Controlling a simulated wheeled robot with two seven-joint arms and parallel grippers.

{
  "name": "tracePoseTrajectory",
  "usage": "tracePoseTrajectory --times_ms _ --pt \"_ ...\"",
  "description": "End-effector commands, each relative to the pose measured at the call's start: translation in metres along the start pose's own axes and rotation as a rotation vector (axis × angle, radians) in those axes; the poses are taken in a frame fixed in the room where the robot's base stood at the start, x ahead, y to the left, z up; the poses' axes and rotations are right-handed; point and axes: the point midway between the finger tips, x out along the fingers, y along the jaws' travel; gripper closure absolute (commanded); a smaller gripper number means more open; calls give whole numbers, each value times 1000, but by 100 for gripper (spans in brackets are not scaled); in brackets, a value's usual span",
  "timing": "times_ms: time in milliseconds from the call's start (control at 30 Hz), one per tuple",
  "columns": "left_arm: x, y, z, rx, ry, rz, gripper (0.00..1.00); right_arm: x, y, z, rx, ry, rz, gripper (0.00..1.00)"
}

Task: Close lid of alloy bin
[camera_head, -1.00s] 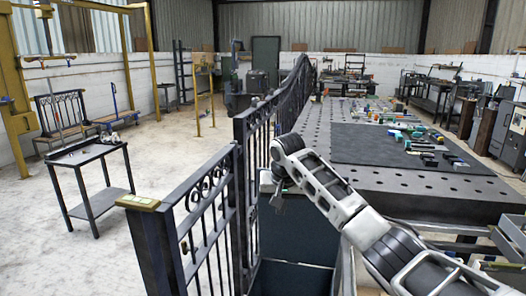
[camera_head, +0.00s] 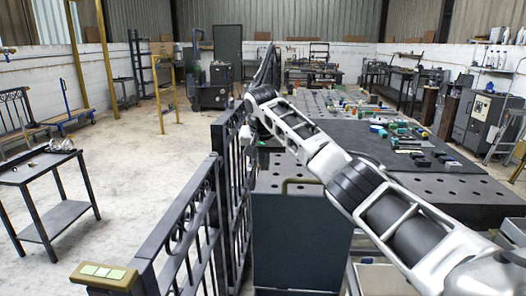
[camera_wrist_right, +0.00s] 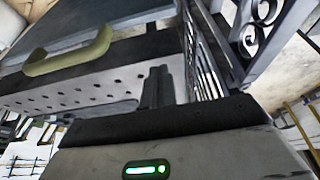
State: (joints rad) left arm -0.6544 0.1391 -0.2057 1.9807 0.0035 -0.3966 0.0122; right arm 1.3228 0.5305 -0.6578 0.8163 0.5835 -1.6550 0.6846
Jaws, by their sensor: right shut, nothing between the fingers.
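The alloy bin appears to be the dark blue-grey box-like panel (camera_head: 302,240) below the arm in the head view. An olive handle (camera_head: 300,182) stands along its top edge. I cannot tell from this angle how far the lid is open. The wrist view shows the olive handle (camera_wrist_right: 68,52) at upper left, on the dark edge of a blue-grey panel (camera_wrist_right: 105,22). My right gripper (camera_head: 247,138) is beside the gate, left of and above the handle, apart from it. Its dark fingers (camera_wrist_right: 156,86) are shut and empty. My left gripper is out of view.
A dark metal gate (camera_head: 190,230) with scrolls runs close along the left of the bin. A perforated work table (camera_head: 465,190) with several small parts lies behind and right. A small black stand (camera_head: 40,170) is at left. The floor between is clear.

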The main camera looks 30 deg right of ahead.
Motion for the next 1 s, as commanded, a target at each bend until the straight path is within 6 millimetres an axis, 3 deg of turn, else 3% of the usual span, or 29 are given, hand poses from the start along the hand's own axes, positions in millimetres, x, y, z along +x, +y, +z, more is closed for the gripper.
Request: tracePoseTrajectory --times_ms 367,1000 --pt "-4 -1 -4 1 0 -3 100 55 -1 0 -1 -1 0 100" --pt "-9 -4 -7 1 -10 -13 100 42 0 36 -1 1 -1 100"
